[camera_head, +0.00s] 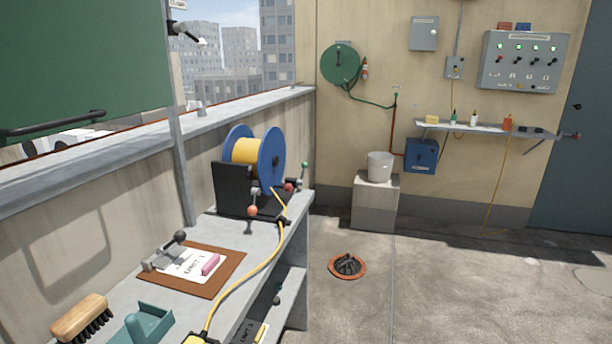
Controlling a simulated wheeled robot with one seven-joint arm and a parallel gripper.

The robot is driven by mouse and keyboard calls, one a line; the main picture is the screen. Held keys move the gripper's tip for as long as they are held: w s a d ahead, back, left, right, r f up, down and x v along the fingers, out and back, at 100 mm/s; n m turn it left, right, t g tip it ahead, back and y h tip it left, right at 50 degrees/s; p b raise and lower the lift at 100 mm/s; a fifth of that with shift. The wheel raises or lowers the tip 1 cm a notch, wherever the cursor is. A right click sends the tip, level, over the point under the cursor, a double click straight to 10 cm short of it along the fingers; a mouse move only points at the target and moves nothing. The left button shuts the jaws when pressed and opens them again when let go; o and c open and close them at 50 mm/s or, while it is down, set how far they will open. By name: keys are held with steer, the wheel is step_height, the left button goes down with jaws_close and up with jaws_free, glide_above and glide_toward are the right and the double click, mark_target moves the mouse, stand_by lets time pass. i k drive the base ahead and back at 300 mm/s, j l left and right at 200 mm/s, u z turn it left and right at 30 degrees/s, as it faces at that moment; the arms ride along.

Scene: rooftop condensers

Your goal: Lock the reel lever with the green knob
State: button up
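The cable reel (268,158) has blue side discs and yellow cable wound between them. It stands in a black stand (232,190) at the far end of the grey bench. Several small levers with coloured knobs are at the stand's right and front. The green knob (305,164) is the rearmost, up on a short stem right of the reel. A red knob (288,187) sits lower and nearer, and an orange-red knob (252,211) is at the stand's front. I cannot tell whether the green-knobbed lever is locked. My gripper is not in view.
Yellow cable (248,272) runs along the bench (222,229). A clipboard (226,272) with a black-knobbed clamp (165,252), a brush (82,318) and a teal holder (148,324) lie nearer. A parapet (90,225) borders the left. Floor to the right is mostly clear around an orange-rimmed drain (334,271).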

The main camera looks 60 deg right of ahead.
mark_target(305, 166)
steer(key=i+l+z, duration=0.4)
steer(key=l, duration=0.45)
steer(key=i+l+z, duration=0.35)
steer(key=i+l, duration=0.35)
steer(key=i+l+z, duration=0.4)
steer(key=i, duration=0.35)
steer(key=l, duration=0.1)
